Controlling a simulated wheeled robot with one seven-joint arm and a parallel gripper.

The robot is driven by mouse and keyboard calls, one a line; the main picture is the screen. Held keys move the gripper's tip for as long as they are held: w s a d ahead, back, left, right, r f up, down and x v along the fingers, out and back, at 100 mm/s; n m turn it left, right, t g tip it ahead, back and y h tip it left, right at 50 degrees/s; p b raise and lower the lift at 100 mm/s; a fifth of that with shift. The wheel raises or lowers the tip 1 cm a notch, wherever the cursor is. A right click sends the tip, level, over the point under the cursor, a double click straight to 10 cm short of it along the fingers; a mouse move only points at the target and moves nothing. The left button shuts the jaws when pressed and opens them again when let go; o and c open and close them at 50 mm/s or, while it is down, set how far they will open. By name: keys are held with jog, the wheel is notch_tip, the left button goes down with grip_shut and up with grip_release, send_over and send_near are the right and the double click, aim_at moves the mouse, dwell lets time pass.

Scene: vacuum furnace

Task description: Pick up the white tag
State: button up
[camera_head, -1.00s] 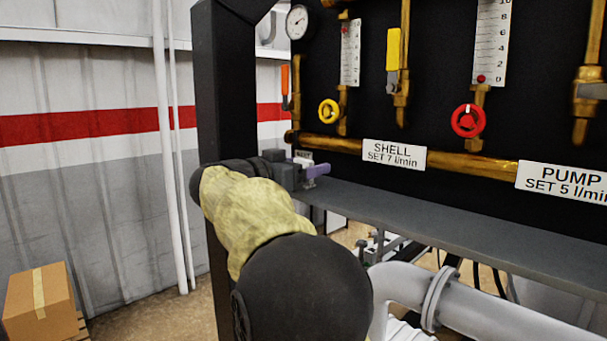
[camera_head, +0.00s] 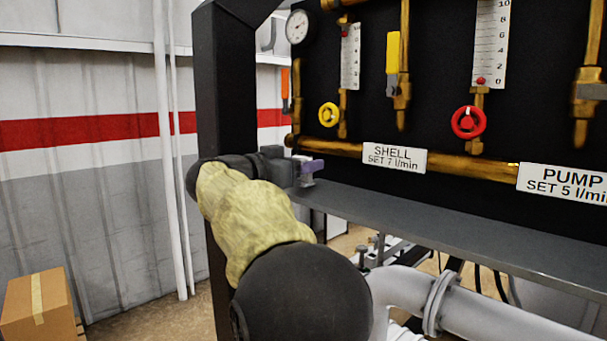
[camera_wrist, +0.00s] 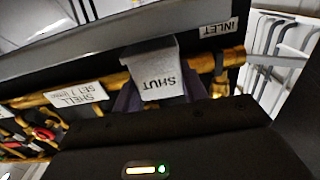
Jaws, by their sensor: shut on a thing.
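The white tag (camera_wrist: 157,75) is in the wrist view, held between the purple fingers of my gripper (camera_wrist: 158,97). It reads SHUT, upside down in that view. My gripper is shut on it. In the head view my gripper (camera_head: 312,167) is at the left end of the panel, just above the grey ledge. Only a small pale part of the tag (camera_head: 306,180) shows there, below the finger; the rest is hidden.
The black panel carries brass pipes (camera_head: 335,145), a yellow valve wheel (camera_head: 329,114), a red valve wheel (camera_head: 468,122) and a SHELL label (camera_head: 394,157). The grey ledge (camera_head: 430,220) runs below. A black post (camera_head: 226,90) stands close left of my gripper. An INLET label (camera_wrist: 218,28) is near the tag.

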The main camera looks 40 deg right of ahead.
notch_tip(320, 180, up, 5)
jog(key=shift+r, duration=0.2)
jog(key=s+a+b, duration=0.1)
jog(key=a+b, duration=0.3)
jog(key=a, duration=1.5)
jog(key=shift+s+a+r, duration=0.15)
jog(key=shift+s+a, duration=0.1)
jog(key=shift+a, duration=0.05)
jog(key=shift+w, duration=0.15)
